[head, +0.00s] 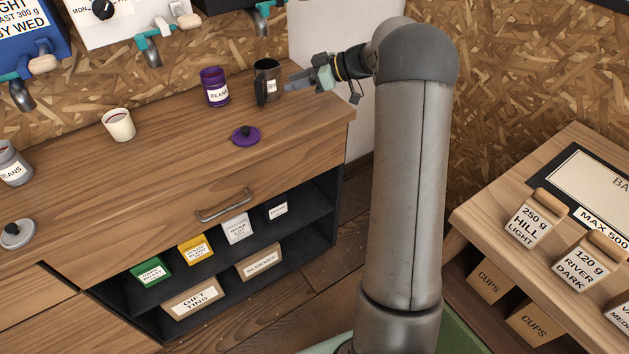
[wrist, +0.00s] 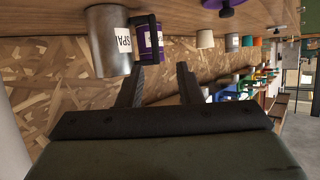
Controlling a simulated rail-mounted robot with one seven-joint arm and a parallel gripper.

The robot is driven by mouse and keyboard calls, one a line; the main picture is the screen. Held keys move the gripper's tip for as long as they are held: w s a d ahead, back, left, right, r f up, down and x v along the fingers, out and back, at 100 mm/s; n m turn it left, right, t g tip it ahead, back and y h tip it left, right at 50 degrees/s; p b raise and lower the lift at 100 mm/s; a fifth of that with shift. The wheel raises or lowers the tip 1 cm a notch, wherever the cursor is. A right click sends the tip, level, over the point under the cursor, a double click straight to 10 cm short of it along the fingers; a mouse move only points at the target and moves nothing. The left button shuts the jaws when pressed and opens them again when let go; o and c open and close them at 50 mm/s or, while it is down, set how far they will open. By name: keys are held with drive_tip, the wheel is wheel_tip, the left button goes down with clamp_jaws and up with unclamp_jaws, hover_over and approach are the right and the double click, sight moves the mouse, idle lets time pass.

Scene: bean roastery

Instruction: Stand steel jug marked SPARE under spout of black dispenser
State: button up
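The steel jug (head: 261,88) stands on the counter near its right end, with a dark handle and a white label partly readable. In the wrist view the jug (wrist: 105,48) shows at upper left with "SPA" visible on its label. My gripper (head: 289,87) is just right of the jug in the head view. In the wrist view its two fingers (wrist: 160,72) are apart with nothing held, and the jug's handle lies just beyond the left fingertip; I cannot tell whether they touch. A teal spout (head: 263,20) hangs at the top edge, under a mostly cut-off dark dispenser (head: 218,4).
A purple beans tin (head: 216,88) stands left of the jug, its purple lid (head: 245,135) in front. A cream cup (head: 119,124) stands further left. White (head: 125,22) and blue (head: 28,35) dispensers hang on the wall. The counter (head: 185,145) is clear between these.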

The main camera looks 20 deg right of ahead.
drive_tip(key=s+a+f+m+g+h, duration=0.1)
drive_tip(key=s+a+m+g+h, duration=0.15)
drive_tip(key=s+a, duration=0.55)
drive_tip(key=s+a+m+g+h, duration=0.2)
drive_tip(key=s+a+m+g, duration=0.15)
drive_tip(key=s, duration=0.85)
drive_tip(key=s+f+m+h, duration=0.2)
drive_tip(key=s+h, duration=0.1)
drive_tip(key=s, duration=0.7)
drive_tip(key=s+d+f+m+h, duration=0.1)
drive_tip(key=s+f+m+h, duration=0.2)
drive_tip(key=s, duration=0.8)
drive_tip(key=shift+s+d+f+g+h, duration=0.2)
drive_tip(key=shift+d+g+h, duration=0.1)
drive_tip(key=shift+g+h, duration=0.1)
